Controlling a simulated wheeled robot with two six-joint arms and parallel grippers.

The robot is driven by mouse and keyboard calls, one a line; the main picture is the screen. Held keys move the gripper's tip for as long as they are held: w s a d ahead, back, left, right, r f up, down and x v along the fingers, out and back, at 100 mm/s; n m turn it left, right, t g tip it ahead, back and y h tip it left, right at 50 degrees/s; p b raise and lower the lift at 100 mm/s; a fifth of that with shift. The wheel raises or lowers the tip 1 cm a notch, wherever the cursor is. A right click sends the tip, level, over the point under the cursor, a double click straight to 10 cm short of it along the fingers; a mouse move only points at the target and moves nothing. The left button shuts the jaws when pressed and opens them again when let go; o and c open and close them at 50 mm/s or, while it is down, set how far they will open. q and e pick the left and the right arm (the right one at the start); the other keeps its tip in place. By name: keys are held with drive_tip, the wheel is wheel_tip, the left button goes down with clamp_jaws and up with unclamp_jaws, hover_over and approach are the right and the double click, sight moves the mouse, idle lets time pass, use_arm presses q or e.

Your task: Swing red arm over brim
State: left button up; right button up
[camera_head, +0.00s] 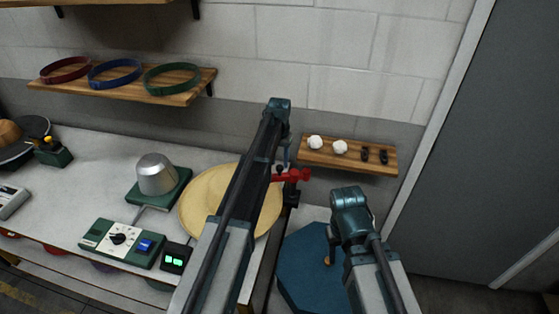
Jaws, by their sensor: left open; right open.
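The red arm (292,175) is a short red bar at the right side of the straw hat (204,206). The hat's wide pale brim lies flat on the bench, and my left arm crosses in front of its middle. My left gripper (282,164) hangs close to the left part of the red arm. It is small and partly hidden, and I cannot tell if it touches the bar. My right gripper (329,252) is low at the right, apart from the red arm, mostly hidden by its own arm. Both grippers are open.
A metal dome on a green base (158,198), a control box (122,242) and a small display (176,258) stand left of the hat. A blue panel (300,268) lies below right. Wall shelves hold hat bands (115,74) and small white pieces (316,142).

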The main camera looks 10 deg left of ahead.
use_arm(q)
wheel_tip(320, 180, up, 11)
drive_tip(key=p, duration=1)
drive_tip(key=shift+r, duration=0.2)
use_arm(e)
wheel_tip(320, 180, up, 11)
drive_tip(key=shift+r, duration=0.2)
use_arm(q)
drive_tip(key=shift+f, duration=0.1)
use_arm(e)
drive_tip(key=shift+f, duration=0.15)
use_arm(q)
drive_tip(key=s+d+f+m+b, duration=0.1)
drive_tip(key=s+d+f+b, duration=0.3)
drive_tip(key=s, duration=0.7)
drive_tip(key=s+d+f+m+b, duration=0.1)
drive_tip(key=s+d+f+b, duration=0.3)
drive_tip(key=s+f+b, duration=0.4)
drive_tip(key=s+d+f+m+y+b, duration=0.1)
drive_tip(key=s+d+f+b, duration=0.4)
drive_tip(key=s, duration=0.9)
drive_tip(key=shift+s+f+b, duration=0.15)
drive_tip(key=shift+f+b, duration=0.6)
drive_tip(key=shift+f, duration=0.05)
use_arm(e)
wheel_tip(320, 180, down, 19)
